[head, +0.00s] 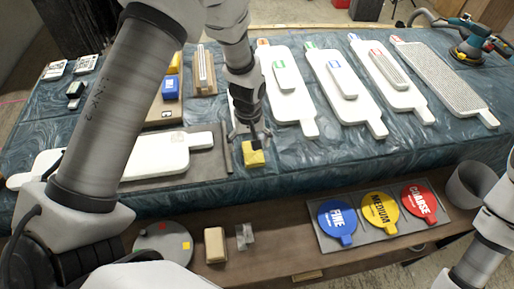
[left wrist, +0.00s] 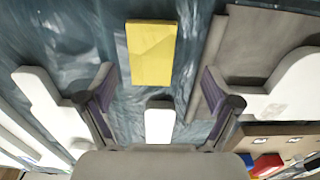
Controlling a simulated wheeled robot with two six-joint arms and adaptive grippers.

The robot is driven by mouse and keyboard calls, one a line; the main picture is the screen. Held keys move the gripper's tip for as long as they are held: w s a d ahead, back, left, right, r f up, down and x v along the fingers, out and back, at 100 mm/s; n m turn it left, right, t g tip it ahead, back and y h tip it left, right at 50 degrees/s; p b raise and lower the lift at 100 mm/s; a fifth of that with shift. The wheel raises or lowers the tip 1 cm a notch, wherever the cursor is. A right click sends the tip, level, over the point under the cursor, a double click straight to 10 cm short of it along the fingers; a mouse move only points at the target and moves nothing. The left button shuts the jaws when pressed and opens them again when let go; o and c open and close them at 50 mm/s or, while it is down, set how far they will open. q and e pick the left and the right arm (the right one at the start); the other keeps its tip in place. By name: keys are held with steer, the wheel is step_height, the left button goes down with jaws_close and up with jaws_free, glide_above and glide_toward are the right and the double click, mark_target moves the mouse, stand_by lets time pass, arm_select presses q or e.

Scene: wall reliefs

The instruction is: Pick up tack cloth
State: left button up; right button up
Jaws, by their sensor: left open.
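The tack cloth looks like a small yellow folded square (head: 253,154) lying on the teal patterned table cover near its front edge. In the left wrist view the yellow cloth (left wrist: 151,53) lies flat beyond the fingertips. My left gripper (head: 250,134) is above and just behind the cloth, pointing down. It is open, with its two fingers spread wide (left wrist: 158,88) and nothing between them held. Part of the cloth's far edge is covered by the gripper in the head view. My right arm shows at the lower right, but its gripper is out of view.
A white relief (head: 170,155) lies on a grey mat to the left. Coloured discs (head: 380,212) marked fine, medium and coarse lie on the front shelf. A grey cup (head: 473,186) stands at right.

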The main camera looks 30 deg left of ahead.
mark_target(253, 153)
arm_select(q)
steer(key=f, duration=0.3)
steer(key=w+d+f+p, duration=0.1)
steer(key=shift+f, duration=0.5)
steer(key=shift+s+a+r, duration=0.1)
steer(key=shift+a, duration=0.05)
steer(key=shift+c, duration=0.7)
steer(key=c, duration=1)
steer(key=shift+r, duration=0.1)
